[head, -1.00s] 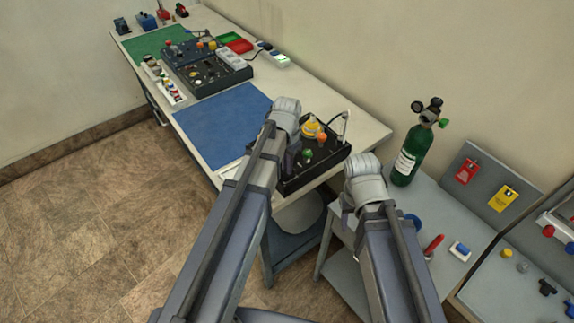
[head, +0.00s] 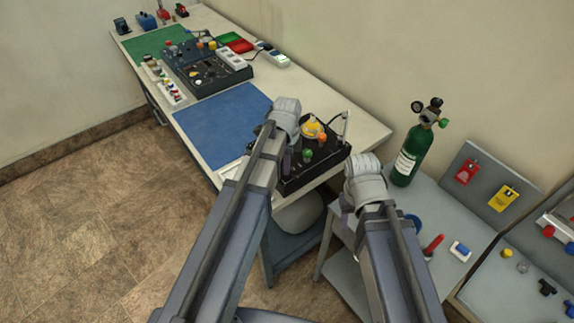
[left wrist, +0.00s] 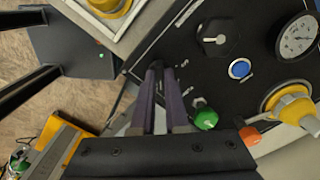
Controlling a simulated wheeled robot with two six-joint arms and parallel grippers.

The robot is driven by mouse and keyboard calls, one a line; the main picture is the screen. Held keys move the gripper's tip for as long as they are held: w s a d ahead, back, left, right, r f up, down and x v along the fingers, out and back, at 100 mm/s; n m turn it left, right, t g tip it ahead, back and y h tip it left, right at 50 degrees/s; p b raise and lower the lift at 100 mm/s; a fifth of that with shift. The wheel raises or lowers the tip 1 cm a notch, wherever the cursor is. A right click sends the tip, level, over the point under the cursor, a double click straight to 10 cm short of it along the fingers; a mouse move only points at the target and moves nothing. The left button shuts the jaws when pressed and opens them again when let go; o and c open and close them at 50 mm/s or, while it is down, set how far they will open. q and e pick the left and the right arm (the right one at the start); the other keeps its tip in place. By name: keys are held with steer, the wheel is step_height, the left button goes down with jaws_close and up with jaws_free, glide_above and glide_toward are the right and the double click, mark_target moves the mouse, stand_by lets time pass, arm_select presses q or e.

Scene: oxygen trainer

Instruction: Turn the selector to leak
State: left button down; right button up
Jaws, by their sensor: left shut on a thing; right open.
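The black trainer console (head: 318,166) sits at the near end of the bench, with a green knob (head: 307,154) and a yellow part (head: 311,127). In the left wrist view, my left gripper (left wrist: 166,70) reaches onto the console's panel (left wrist: 262,72), its two purple fingers close together. It is shut on a small dark part there, apparently the selector, mostly hidden by the fingers. Small white labels lie beside it, too small to read. A black dial with a white pointer (left wrist: 215,39) and a blue button (left wrist: 240,69) are nearby. My right gripper (head: 347,215) is open, mostly hidden by its wrist.
A green oxygen cylinder (head: 409,155) stands on the grey side table (head: 455,265), right of the console. A blue mat (head: 222,122) lies left of the console. In the left wrist view, the green knob (left wrist: 206,118) is close to my fingers.

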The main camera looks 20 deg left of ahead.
arm_select(q)
steer(key=shift+m, duration=1.7)
steer(key=c, duration=0.9)
jaws_free()
steer(key=shift+r, duration=0.1)
step_height(320, 180, up, 8)
steer(key=p, duration=0.8)
steer(key=shift+f, duration=0.2)
